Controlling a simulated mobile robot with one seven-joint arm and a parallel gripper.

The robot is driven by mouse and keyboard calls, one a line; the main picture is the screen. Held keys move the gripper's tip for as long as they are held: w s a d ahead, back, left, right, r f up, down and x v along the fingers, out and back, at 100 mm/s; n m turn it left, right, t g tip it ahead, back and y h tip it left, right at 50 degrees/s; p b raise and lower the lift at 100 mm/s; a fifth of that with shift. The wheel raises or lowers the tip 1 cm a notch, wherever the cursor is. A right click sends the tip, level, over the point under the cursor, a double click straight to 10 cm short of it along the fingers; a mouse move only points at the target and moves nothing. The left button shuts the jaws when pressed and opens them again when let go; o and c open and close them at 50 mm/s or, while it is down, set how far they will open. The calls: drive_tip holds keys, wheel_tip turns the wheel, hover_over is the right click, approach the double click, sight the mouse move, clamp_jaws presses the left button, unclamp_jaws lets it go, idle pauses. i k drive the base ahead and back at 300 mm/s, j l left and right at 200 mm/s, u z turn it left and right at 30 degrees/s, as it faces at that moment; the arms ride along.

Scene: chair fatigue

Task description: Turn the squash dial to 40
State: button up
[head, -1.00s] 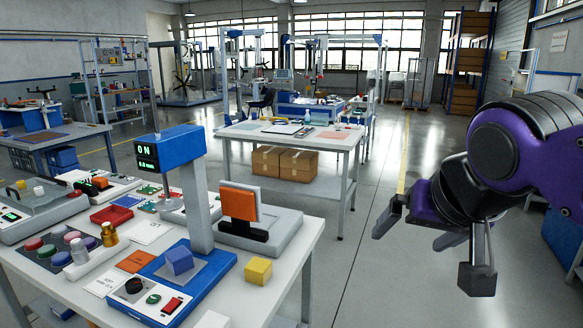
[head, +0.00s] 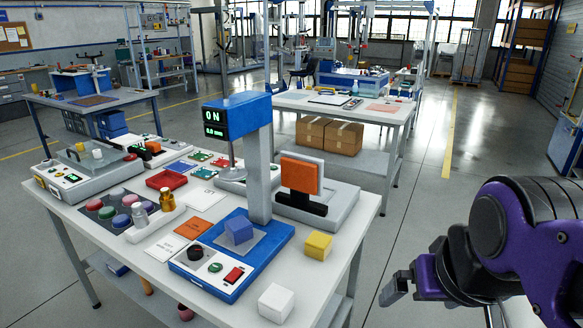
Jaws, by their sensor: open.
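The blue squash tester (head: 240,268) stands on the white table, with a blue block (head: 238,229) on its grey plate. Its black dial (head: 195,252) is at the front left of the base, beside a green button (head: 215,267) and a red switch (head: 233,275). The dial's setting is too small to read. The display (head: 214,123) at the top of the column shows "0 N" with a smaller line below. My gripper (head: 437,306) is open and empty at the lower right, apart from the table.
A yellow cube (head: 318,245) and a white cube (head: 276,302) sit right of the tester. A grey stand with an orange pad (head: 300,175) is behind them. The floor between table and arm is clear.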

sight(194, 253)
drive_tip(key=j+u, duration=0.2)
drive_tip(key=u, duration=1)
